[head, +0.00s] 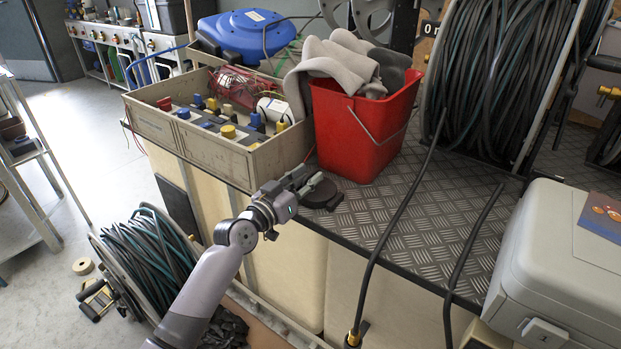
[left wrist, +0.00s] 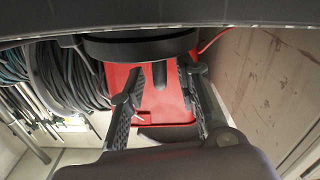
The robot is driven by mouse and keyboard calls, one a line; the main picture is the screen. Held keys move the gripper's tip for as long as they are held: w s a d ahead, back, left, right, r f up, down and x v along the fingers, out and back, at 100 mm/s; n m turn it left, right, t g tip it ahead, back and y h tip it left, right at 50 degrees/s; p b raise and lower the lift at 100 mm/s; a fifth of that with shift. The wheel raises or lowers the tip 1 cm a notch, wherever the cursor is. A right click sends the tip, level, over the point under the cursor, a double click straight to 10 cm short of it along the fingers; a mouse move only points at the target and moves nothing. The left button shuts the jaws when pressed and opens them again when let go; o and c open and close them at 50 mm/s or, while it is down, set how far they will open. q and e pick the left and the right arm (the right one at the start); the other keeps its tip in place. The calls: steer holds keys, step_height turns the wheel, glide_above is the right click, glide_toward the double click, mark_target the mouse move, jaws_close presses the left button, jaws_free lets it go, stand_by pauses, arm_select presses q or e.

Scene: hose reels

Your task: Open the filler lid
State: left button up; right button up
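A dark round lid (head: 319,192), which I take for the filler lid, sits at the front edge of the metal-plated bench top, in front of the red bucket. It lies flat and looks shut. My left gripper (head: 300,178) is right at the lid's left side, its fingers partly overlapping it in the head view. In the left wrist view a dark disc, likely the lid (left wrist: 140,47), is just beyond the fingertips. There the left gripper (left wrist: 158,85) is open with a gap between its fingers. Contact with the lid cannot be told. My right gripper is not in view.
The red bucket (head: 360,130) with grey cloths stands close behind the lid. A beige crate (head: 215,150) of parts is to the left. A black hose (head: 392,235) runs over the bench to the right. A grey case (head: 560,270) stands far right.

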arm_select(q)
steer(key=shift+x, duration=0.9)
jaws_close()
